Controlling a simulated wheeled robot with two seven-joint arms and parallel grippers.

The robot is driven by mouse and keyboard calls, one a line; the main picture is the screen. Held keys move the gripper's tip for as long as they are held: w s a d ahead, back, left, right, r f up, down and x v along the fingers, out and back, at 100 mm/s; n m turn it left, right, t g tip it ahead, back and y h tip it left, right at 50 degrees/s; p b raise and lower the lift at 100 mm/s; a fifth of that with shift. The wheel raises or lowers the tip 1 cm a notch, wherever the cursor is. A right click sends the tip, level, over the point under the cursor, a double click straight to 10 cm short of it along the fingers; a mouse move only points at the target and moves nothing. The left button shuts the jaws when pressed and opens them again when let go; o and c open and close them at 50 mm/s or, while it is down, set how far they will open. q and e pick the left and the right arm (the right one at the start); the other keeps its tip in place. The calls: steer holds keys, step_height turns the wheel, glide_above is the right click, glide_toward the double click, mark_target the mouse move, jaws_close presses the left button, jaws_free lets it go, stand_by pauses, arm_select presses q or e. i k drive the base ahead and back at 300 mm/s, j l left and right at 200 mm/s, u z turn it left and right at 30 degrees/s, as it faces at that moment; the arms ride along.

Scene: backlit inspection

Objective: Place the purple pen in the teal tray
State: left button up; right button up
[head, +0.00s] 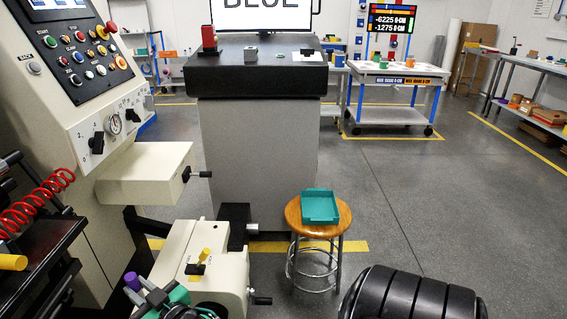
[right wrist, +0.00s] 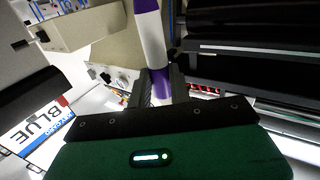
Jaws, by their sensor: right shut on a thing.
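The purple pen (head: 132,281) shows its purple end and a bit of white barrel at the lower left of the head view. My right gripper (head: 153,293), with a green body, is shut on it. In the right wrist view the white and purple pen (right wrist: 152,40) stands out between the two dark fingers (right wrist: 158,86), which grip its purple part. The pen is held in the air, apart from the tray. The teal tray (head: 320,207) is empty and sits on a round wooden stool (head: 294,222), to the right of my right gripper. My left gripper is not in view.
A cream machine with a control panel (head: 85,60) fills the left. A cream machine block (head: 205,262) stands between my right gripper and the stool. A grey pedestal (head: 257,145) is behind the stool. A black ribbed object (head: 413,298) is at lower right. The floor at right is clear.

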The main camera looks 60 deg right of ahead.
mark_target(319, 214)
steer(key=l+z, duration=0.1)
steer(key=z, duration=0.35)
steer(key=i+z, duration=0.1)
steer(key=z, duration=0.4)
steer(key=i+l+z, duration=0.1)
steer(key=z, duration=0.35)
steer(key=i+l, duration=0.2)
steer(key=i, duration=0.35)
steer(key=i+l, duration=0.15)
steer(key=i, duration=0.4)
